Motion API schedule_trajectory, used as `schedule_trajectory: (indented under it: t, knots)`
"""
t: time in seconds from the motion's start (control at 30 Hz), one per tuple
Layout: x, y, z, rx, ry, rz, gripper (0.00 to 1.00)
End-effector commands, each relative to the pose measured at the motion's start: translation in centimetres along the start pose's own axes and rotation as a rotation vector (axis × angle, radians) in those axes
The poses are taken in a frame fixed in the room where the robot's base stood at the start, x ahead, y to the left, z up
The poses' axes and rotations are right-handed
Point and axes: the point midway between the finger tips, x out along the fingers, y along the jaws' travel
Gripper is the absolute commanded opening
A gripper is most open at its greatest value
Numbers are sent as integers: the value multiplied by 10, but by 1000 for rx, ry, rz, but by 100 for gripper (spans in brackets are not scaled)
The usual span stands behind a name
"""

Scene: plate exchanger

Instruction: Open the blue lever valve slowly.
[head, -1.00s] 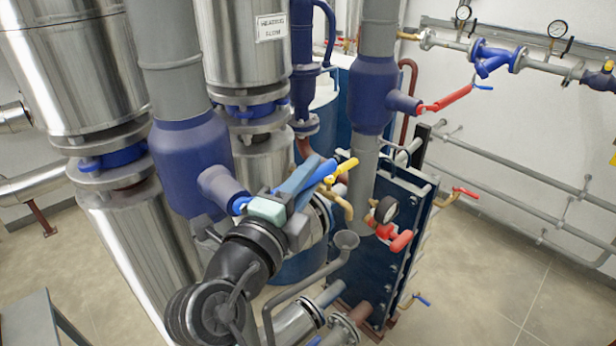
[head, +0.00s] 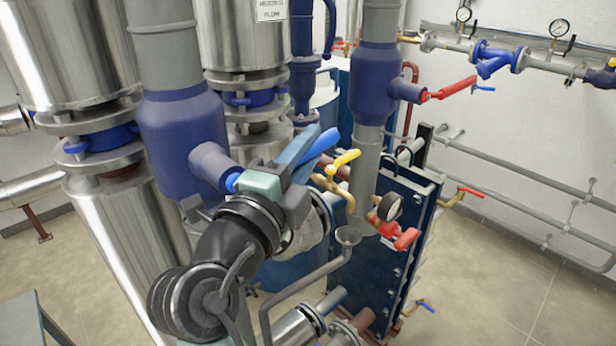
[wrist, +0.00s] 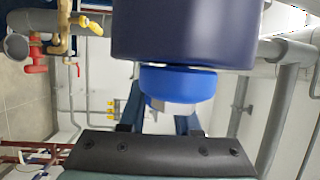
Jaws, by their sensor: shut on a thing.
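The blue lever valve has a purple-blue body (head: 183,140) on the grey pipe, left of centre in the head view. The bright blue lever (head: 320,147) shows between and beyond my fingers, angled up to the right. My gripper (head: 303,158) is shut on this lever. In the wrist view, the dark valve body (wrist: 187,30) and blue collar (wrist: 178,84) fill the upper middle, above my fingers (wrist: 160,118). The lever's grip there is mostly hidden.
A yellow-handled valve (head: 345,160), a gauge (head: 390,207) and a red handle (head: 404,238) lie right of my gripper by the dark blue plate exchanger (head: 385,270). A grey funnel pipe (head: 348,236) stands close below. The floor (head: 490,290) at right is clear.

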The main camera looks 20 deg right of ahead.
Motion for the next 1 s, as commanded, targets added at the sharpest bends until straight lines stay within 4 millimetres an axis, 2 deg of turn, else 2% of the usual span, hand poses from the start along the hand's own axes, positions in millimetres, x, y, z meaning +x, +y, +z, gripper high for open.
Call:
schedule_trajectory:
  t: [0.63, 0.67, 0.8, 1.0]
  knots:
    - [-1, -7, 0, -25, -1, -60, 0]
    - [-1, -7, 0, -25, -1, -60, 36]
    - [-1, -7, 0, -24, -1, -59, 61]
    - [-1, -7, 0, -24, -1, -58, 61]
